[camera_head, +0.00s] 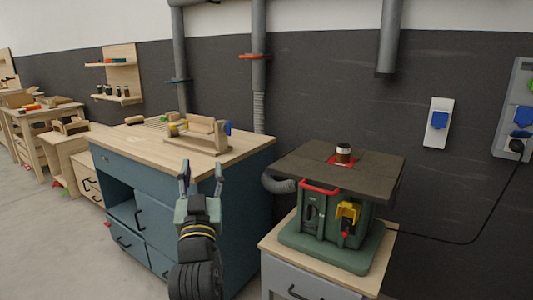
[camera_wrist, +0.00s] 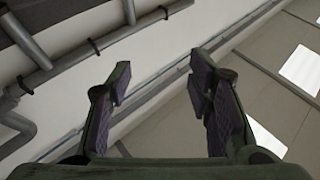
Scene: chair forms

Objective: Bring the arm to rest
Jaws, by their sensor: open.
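My gripper (camera_head: 202,177) stands upright in front of the blue workbench in the head view, with its fingers pointing up. Its two fingers are spread apart and nothing shows between them. In the wrist view my gripper (camera_wrist: 165,95) is also open and empty. That view looks up at the ceiling and the upper wall. My arm rises from the bottom of the head view, and its lower part is out of frame.
The blue workbench (camera_head: 245,165) has a wooden top carrying a wooden jig (camera_head: 200,135). To the right, a green router table (camera_head: 325,235) stands on a cabinet (camera_head: 310,282). Grey pipes (camera_head: 389,35) run along the wall. Clear floor (camera_head: 50,250) lies at left.

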